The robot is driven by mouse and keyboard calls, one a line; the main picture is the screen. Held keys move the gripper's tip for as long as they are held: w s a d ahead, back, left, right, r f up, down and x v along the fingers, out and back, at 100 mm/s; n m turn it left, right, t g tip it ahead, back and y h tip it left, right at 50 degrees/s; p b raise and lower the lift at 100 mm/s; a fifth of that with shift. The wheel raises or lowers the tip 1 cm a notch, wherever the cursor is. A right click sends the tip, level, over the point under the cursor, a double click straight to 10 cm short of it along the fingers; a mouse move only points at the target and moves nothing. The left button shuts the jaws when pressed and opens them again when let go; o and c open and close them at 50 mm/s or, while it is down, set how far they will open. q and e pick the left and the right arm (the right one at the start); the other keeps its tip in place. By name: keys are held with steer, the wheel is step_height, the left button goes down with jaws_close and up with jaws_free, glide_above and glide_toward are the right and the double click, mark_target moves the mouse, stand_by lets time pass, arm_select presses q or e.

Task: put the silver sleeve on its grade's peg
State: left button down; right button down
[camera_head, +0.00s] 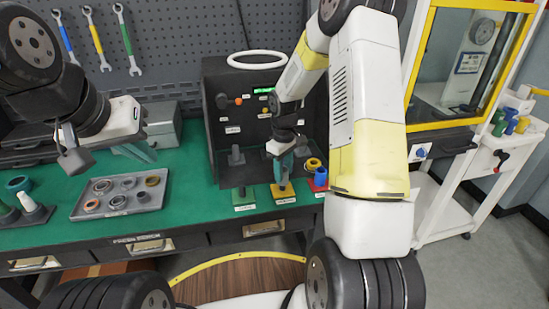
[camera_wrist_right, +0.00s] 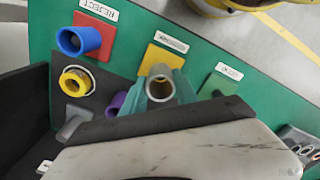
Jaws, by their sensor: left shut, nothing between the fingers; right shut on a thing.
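The silver sleeve (camera_wrist_right: 160,84) is upright between the teal fingers of my right gripper (camera_wrist_right: 161,90), which is shut on it. In the head view my right gripper (camera_head: 284,174) is low over the yellow pad (camera_head: 283,196), the middle of three coloured pads. The yellow pad (camera_wrist_right: 161,61) lies just behind the sleeve in the right wrist view. I cannot tell whether the sleeve is around a peg there. The green pad (camera_head: 243,197) has a grey peg. A blue sleeve (camera_head: 320,177) stands on the red pad. My left gripper (camera_head: 72,154) is shut and empty, above the bench at the left.
A black test fixture (camera_head: 225,105) stands behind the pads. A yellow sleeve (camera_wrist_right: 77,80) and a purple part (camera_wrist_right: 117,103) are beside them. A grey tray (camera_head: 85,208) with several rings lies left. The green bench (camera_head: 195,200) is clear between tray and pads.

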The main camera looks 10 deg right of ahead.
steer(key=shift+f, duration=0.2)
steer(key=shift+f, duration=0.4)
steer(key=shift+f, duration=0.9)
stand_by(1.3)
steer(key=c, duration=0.9)
jaws_free()
steer(key=shift+r, duration=4.5)
